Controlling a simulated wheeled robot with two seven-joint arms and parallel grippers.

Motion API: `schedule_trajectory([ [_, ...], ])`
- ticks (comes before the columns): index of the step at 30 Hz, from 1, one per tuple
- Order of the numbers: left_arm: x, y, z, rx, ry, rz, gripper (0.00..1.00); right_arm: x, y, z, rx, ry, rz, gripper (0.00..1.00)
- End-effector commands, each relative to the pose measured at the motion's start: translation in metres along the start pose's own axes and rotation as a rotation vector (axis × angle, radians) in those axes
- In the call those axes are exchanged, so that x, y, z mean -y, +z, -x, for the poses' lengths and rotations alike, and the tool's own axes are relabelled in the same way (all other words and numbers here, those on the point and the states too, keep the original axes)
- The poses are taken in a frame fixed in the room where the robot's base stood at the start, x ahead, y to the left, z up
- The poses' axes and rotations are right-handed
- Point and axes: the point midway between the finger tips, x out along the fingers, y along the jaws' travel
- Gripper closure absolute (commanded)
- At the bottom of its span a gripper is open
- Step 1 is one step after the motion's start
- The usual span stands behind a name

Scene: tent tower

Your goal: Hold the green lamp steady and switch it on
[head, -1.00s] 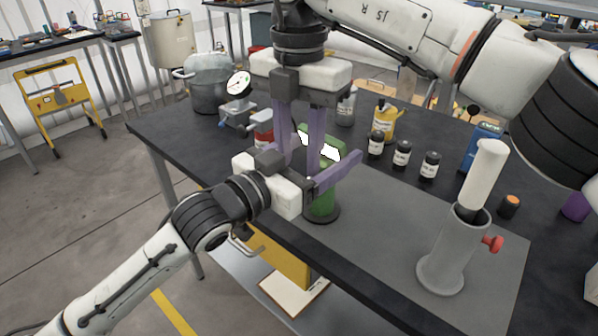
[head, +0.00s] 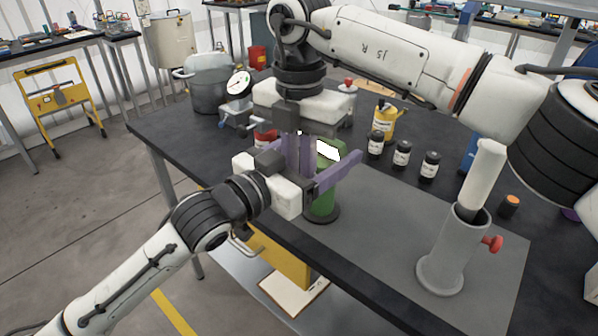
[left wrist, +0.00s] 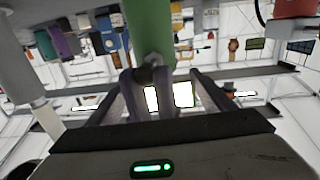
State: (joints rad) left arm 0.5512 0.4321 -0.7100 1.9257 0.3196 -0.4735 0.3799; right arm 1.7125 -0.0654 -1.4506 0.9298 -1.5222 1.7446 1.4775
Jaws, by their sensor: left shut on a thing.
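The green lamp (head: 323,203) stands upright on its dark round base on the grey mat (head: 385,220); its white panel faces right in the head view. I cannot tell whether the panel is lit. My left gripper (head: 325,174) comes in from the left and is shut on the lamp's body. In the left wrist view the green lamp (left wrist: 150,28) is at the top, beyond the purple fingers. My right gripper (head: 298,163) points down from above, its fingers close together just left of the lamp as pictured. Their tips are hidden behind the left gripper.
A grey cylinder (head: 446,255) with a white rod (head: 484,173) and red knob stands at the mat's right. Several dark bottles and a yellow can (head: 384,121) stand behind. A pot (head: 207,88) and dial gauge (head: 238,83) are at the left. The mat's middle is clear.

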Motion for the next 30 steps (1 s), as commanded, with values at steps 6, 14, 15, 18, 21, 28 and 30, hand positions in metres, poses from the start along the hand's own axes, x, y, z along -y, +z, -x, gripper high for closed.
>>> schedule_trajectory([
  [6, -0.0003, 0.0006, -0.0001, 0.001, 0.0, 0.0, 0.59, 0.0073, 0.0006, 0.0005, 0.002, 0.001, 0.18, 1.0],
  [14, -0.0004, 0.0006, 0.0, 0.001, 0.001, 0.0, 0.59, 0.0093, 0.0001, 0.0006, 0.002, 0.002, 0.25, 1.0],
  [15, -0.0004, 0.0006, 0.0, 0.001, 0.001, 0.0, 0.59, 0.0093, 0.0, 0.0007, 0.002, 0.002, 0.25, 1.0],
  [18, -0.0004, 0.0006, 0.0, 0.001, 0.001, 0.0, 0.59, 0.0091, 0.0, 0.0007, 0.002, 0.002, 0.249, 1.0],
  [21, -0.0004, 0.0006, 0.0, 0.001, 0.001, 0.0, 0.59, 0.0091, 0.0, 0.0008, 0.002, 0.002, 0.248, 0.7],
  [28, 0.0011, 0.0005, 0.0001, 0.001, -0.002, 0.0, 0.59, 0.0103, 0.0007, 0.0004, 0.001, -0.001, 0.246, 0.68],
  [30, 0.0015, 0.0005, 0.0001, 0.002, -0.003, 0.0, 0.59, 0.0106, 0.001, 0.0004, 0.001, -0.002, 0.245, 0.68],
])
